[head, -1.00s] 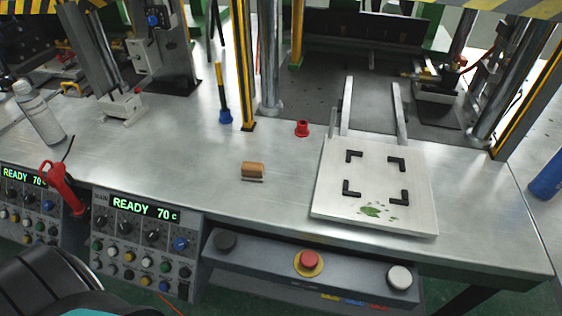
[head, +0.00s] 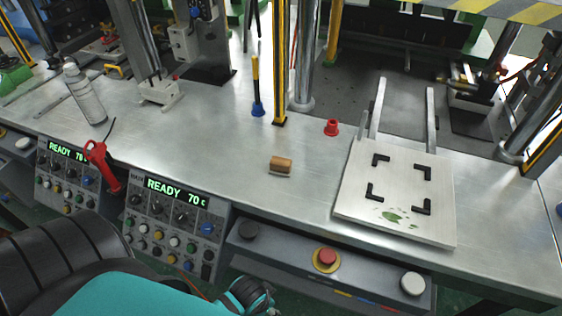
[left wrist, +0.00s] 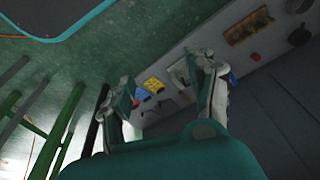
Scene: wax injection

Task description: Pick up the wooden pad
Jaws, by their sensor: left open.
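The wooden pad (head: 281,164) is a small tan-brown block with a rounded top. It lies on the metal table near the middle of the head view, with nothing touching it from above. My left arm comes in at the bottom left of the head view, below the table edge, and its gripper does not show clearly there. In the left wrist view my left gripper (left wrist: 167,78) has its two fingers spread apart with nothing between them. The wooden pad cannot be made out in that view. My right gripper is in neither view.
A white plate with black corner marks (head: 354,205) lies right of the pad. A red cup (head: 332,128) and a blue-based yellow-black tool (head: 257,100) stand behind it. Control panels (head: 172,222) and a button box (head: 300,258) line the front edge. Table around the pad is clear.

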